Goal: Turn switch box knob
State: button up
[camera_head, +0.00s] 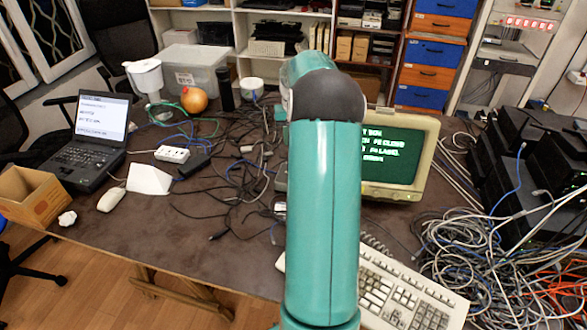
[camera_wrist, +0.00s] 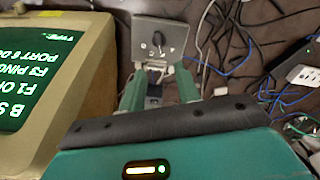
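The switch box (camera_wrist: 174,31) is a grey metal box with a dark knob (camera_wrist: 158,40) on its face, near the top middle of the wrist view. My gripper (camera_wrist: 159,76) points toward it, its two green fingers apart with a gap between them. The fingertips are close to the near edge of the box, and the knob lies beyond them, not between them. I cannot tell whether the fingertips touch the box. In the head view my teal arm hides the gripper and most of the box area.
A CRT monitor (camera_head: 428,150) stands right of my arm and is close on the left in the wrist view (camera_wrist: 85,80). A keyboard (camera_head: 405,295) lies in front of it. Loose cables cover the table middle. A laptop (camera_head: 92,130) and power strip (camera_head: 172,154) are at left.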

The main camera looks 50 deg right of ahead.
jog(key=f, duration=1.4)
jog(key=shift+d, duration=0.2)
jog(key=shift+c, duration=0.4)
grip_shut()
